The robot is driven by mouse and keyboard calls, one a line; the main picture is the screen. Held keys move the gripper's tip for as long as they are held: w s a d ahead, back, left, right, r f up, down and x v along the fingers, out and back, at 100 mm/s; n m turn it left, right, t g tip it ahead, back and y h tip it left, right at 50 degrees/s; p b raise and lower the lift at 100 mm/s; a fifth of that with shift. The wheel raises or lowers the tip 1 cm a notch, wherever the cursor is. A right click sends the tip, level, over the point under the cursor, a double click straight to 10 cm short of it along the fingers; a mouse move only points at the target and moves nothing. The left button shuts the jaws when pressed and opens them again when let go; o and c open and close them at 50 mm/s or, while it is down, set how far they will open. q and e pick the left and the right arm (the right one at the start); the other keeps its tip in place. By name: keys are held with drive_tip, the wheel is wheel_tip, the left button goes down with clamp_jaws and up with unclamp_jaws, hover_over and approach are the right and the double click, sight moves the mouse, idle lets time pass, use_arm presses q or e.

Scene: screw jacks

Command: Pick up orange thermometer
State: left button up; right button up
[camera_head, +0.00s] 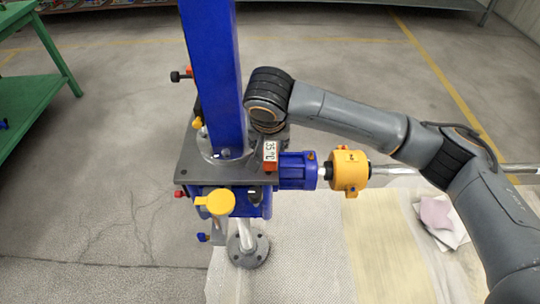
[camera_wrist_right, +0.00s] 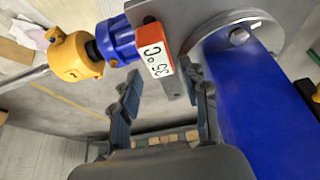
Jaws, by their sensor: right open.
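The orange thermometer (camera_head: 270,155) has a white face with a temperature reading. It sits at the edge of the grey top plate of the screw jack, beside the blue coupling. In the right wrist view the thermometer (camera_wrist_right: 155,52) is just beyond my fingertips, toward the left finger. My right gripper (camera_head: 268,133) is over the plate, right behind the thermometer, its fingers partly hidden by my wrist. In the right wrist view the gripper (camera_wrist_right: 165,80) is open, with nothing held between its fingers. My left gripper is not in view.
A tall blue column (camera_head: 214,75) rises from the plate (camera_head: 195,165), close left of my right gripper. The blue coupling (camera_head: 298,171) and yellow collar (camera_head: 349,171) lie to the right on a shaft. A yellow cap (camera_head: 220,202) is in front. A green table (camera_head: 30,105) stands left.

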sight(270, 151)
drive_tip(key=x, duration=0.5)
drive_tip(key=shift+s+d, duration=0.1)
drive_tip(key=shift+s, duration=0.1)
clamp_jaws()
drive_tip(key=shift+r, duration=0.15)
